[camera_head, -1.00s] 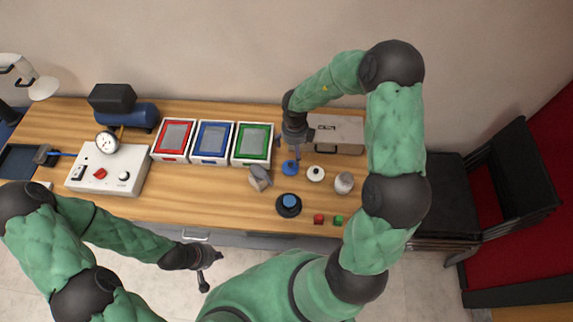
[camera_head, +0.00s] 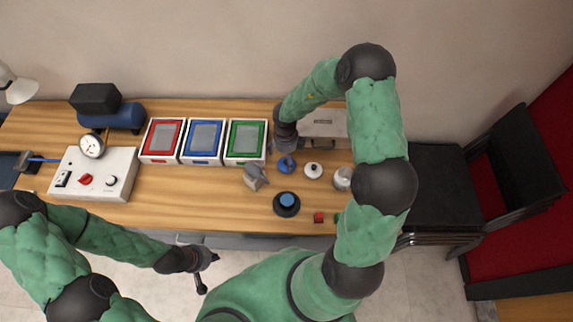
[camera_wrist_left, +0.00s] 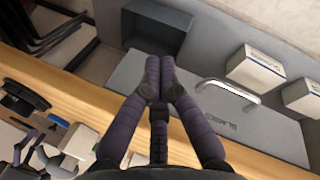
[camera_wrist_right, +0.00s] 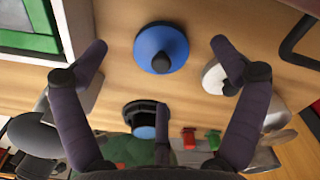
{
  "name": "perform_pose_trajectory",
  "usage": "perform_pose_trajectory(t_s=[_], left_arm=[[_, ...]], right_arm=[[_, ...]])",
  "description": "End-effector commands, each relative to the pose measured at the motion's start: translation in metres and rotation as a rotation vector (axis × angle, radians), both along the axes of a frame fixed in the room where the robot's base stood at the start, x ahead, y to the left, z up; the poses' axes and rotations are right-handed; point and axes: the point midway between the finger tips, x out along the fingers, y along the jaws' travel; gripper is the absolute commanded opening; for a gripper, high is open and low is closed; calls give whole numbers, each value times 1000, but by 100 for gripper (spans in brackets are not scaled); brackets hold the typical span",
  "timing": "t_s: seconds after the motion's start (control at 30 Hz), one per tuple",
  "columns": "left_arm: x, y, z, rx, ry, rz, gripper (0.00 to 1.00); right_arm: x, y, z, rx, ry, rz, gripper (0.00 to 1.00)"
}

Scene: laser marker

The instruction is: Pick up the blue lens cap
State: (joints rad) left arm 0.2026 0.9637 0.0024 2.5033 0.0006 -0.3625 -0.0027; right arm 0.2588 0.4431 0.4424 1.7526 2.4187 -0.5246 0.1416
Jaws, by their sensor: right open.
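The blue lens cap (camera_head: 286,165) is a blue disc with a dark knob, lying on the wooden bench. In the right wrist view the cap (camera_wrist_right: 150,50) shows between the spread fingertips, apart from both fingers. My right gripper (camera_wrist_right: 160,55) is open and empty above it; in the head view the gripper (camera_head: 279,148) partly covers the area beside the cap's far edge. My left gripper (camera_head: 208,265) is low in front of the bench, far from the cap. In the left wrist view its fingers (camera_wrist_left: 160,72) are together with nothing seen between them.
A white cap (camera_head: 313,170) lies close right of the blue one. A grey clamp-like object (camera_head: 256,176) stands left, a black round piece with a blue top (camera_head: 287,203) in front. The green-framed tray (camera_head: 246,140) and a grey case (camera_head: 323,122) are behind. Bench is clear at left front.

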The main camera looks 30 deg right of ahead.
Motion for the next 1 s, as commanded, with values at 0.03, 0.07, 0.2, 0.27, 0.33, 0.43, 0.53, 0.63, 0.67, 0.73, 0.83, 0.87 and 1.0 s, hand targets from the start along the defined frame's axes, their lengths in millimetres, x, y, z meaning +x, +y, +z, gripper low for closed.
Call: perform_pose_trajectory(t_s=[0.03,0.07,0.2,0.27,0.33,0.43,0.53,0.63,0.67,0.73,0.83,0.87,1.0], left_arm=[[0,0,-5,0,0,0,0],[0,0,-6,0,0,0,0],[0,0,-12,0,0,0,0],[0,0,-13,0,0,0,0],[0,0,-13,0,0,0,0],[0,0,-13,0,0,0,0],[0,0,-13,0,0,0,0],[0,0,-13,0,0,0,0],[0,0,-13,0,0,0,0],[0,0,-13,0,0,0,0],[0,0,-13,0,0,0,0],[0,0,-13,0,0,0,0],[0,0,-13,0,0,0,0]], right_arm=[[-1,2,-10,1,2,1,96],[-2,3,-14,1,3,0,96],[-2,4,-34,1,2,0,96],[-2,4,-39,2,1,0,96],[-2,4,-40,1,1,0,96],[-2,4,-40,1,0,0,96],[-2,4,-39,1,0,0,87],[-2,4,-39,1,0,0,61],[-2,4,-39,1,0,0,53],[-2,4,-39,1,1,0,48],[-2,4,-39,1,1,0,48],[-2,4,-39,1,1,0,48],[-2,4,-40,1,1,0,48]])
